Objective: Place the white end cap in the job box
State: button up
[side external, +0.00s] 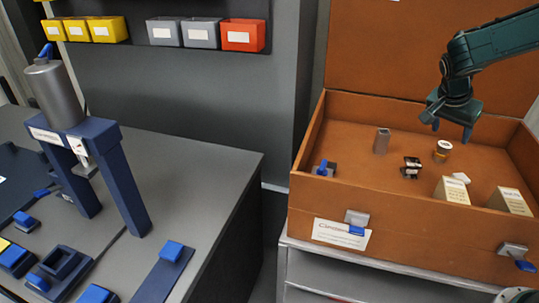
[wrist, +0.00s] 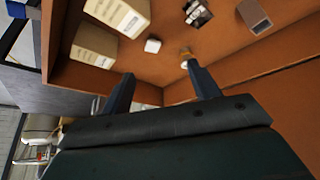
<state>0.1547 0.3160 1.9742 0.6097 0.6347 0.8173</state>
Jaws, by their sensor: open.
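The job box (side external: 395,226) is a large orange-brown open case with its lid raised at the back. A small white block-like piece, which looks like the white end cap (side external: 461,177), lies on its floor beside a cream carton. It also shows in the wrist view (wrist: 152,45), apart from my fingers and touching neither. My gripper (side external: 451,128) is above the back right part of the box, pointing down, open and empty. In the wrist view the two fingers (wrist: 161,75) stand wide apart with nothing between them.
Inside the box are two cream cartons (side external: 452,190) (side external: 509,201), a grey block (side external: 381,141), a black-and-silver part (side external: 411,167) and a white-topped round item (side external: 442,150). Box walls surround them. A grey bench (side external: 215,170) with a blue press (side external: 125,180) stands left.

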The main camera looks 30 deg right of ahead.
jog(key=s+a+r+n+t+y, duration=0.3)
jog(key=s+a+r+n, duration=0.45)
jog(key=a, duration=0.25)
jog(key=s+a+r+n+t+y, duration=0.1)
jog(key=s+a+n, duration=0.3)
jog(key=s, duration=0.2)
jog(key=s+a+r+n+t+y, duration=0.1)
jog(key=s+a+n, duration=0.3)
jog(key=s, duration=0.3)
jog(key=shift+a+r+y, duration=0.15)
jog(key=shift+a+y, duration=0.15)
jog(key=shift+a, duration=0.15)
